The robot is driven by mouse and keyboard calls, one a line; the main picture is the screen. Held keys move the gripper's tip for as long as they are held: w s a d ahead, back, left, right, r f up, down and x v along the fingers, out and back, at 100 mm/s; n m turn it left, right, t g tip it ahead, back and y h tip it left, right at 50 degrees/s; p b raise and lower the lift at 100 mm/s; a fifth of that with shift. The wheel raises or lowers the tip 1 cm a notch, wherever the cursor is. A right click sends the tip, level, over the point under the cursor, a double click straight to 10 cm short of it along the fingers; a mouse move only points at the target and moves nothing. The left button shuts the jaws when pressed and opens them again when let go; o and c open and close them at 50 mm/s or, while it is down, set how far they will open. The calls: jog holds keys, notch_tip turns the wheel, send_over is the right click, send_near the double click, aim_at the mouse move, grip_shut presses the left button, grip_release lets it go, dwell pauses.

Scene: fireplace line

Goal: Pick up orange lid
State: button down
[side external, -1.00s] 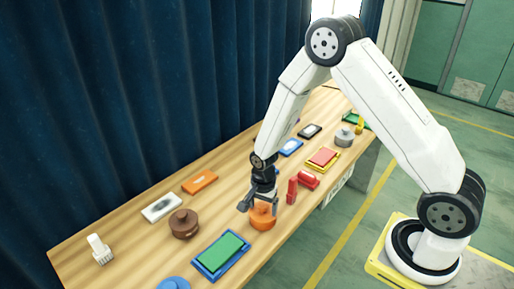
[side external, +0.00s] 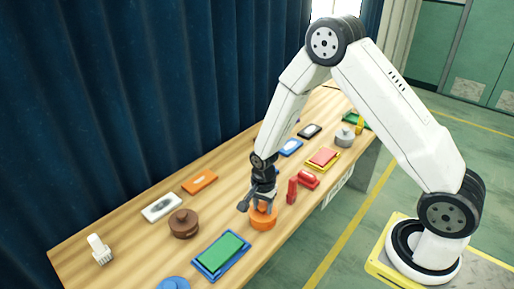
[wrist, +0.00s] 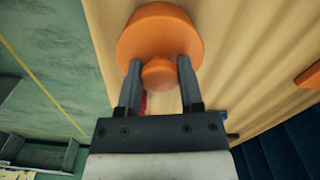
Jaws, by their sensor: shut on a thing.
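The orange lid (side external: 263,221) is a round disc with a knob on top, near the front edge of the wooden table in the side view. It also shows in the wrist view (wrist: 160,28), with its knob between the fingers. My gripper (side external: 259,207) is right above the lid, its fingers at the knob. In the wrist view my gripper (wrist: 160,68) is shut on the knob, one finger on each side. The lid appears to be at table level; I cannot tell whether it is clear of the surface.
A red upright piece (side external: 292,190) stands close to the right of the lid. A blue tray with a green block (side external: 222,252) lies at the front left. A brown lid (side external: 184,223) sits to the left. An orange flat piece (side external: 200,182) lies farther back. Bare wood separates them.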

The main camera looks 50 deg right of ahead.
jog(key=shift+r, duration=0.2)
jog(key=shift+r, duration=0.9)
jog(key=s+r, duration=1)
jog(key=s, duration=0.4)
jog(key=shift+a+r, duration=0.15)
jog(key=shift+r, duration=0.25)
